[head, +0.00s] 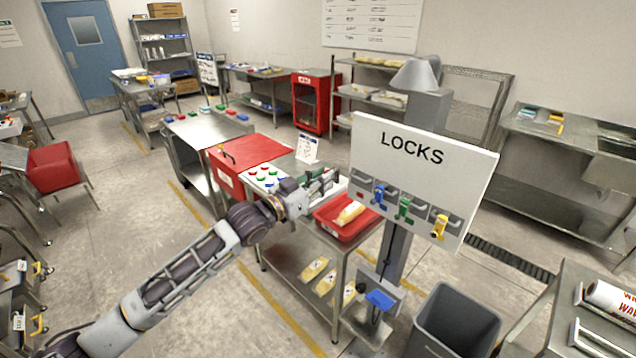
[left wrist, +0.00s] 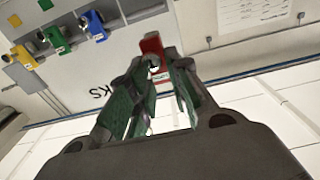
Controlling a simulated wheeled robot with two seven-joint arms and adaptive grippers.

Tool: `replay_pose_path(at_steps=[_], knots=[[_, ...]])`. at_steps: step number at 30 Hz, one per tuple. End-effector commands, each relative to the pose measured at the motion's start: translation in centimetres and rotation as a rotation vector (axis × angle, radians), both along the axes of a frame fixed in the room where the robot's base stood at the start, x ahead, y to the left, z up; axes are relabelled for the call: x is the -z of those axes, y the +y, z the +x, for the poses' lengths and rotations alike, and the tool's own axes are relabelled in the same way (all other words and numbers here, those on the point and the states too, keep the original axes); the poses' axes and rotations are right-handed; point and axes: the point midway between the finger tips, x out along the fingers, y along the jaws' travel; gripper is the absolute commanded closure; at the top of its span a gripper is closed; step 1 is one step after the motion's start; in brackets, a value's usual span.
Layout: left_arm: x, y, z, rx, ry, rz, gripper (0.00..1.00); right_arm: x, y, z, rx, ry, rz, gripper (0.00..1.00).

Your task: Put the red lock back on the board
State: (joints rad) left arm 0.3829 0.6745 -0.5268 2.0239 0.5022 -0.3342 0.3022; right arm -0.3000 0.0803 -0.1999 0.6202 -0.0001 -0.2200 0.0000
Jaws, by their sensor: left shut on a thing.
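The white LOCKS board (head: 468,165) stands at the right of centre in the head view. A blue lock (head: 380,198), a green lock (head: 404,208) and a yellow lock (head: 439,228) hang along its lower part. The leftmost place, with a small red mark, has no lock on it. My left gripper (head: 325,186) is just left of the board. In the left wrist view the gripper (left wrist: 155,95) is shut on the red lock (left wrist: 151,46), which sits at the fingertips with the board beyond it. I cannot make out the red lock in the head view. My right gripper is not in view.
A red tray (head: 336,230) with a yellow pack lies on the steel table below the gripper. A red case (head: 250,155) stands behind it. A grey bin (head: 455,318) is on the floor below the board. The board's post (head: 396,250) rises beside the table.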

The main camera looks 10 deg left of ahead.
Motion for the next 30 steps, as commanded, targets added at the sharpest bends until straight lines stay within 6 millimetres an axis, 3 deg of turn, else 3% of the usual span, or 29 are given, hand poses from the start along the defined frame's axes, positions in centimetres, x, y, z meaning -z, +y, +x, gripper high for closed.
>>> replay_pose_path(at_steps=[30], knots=[[0.0,-2.2,3.0,0.000,-0.001,0.000,1.00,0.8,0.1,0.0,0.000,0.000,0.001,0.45]])
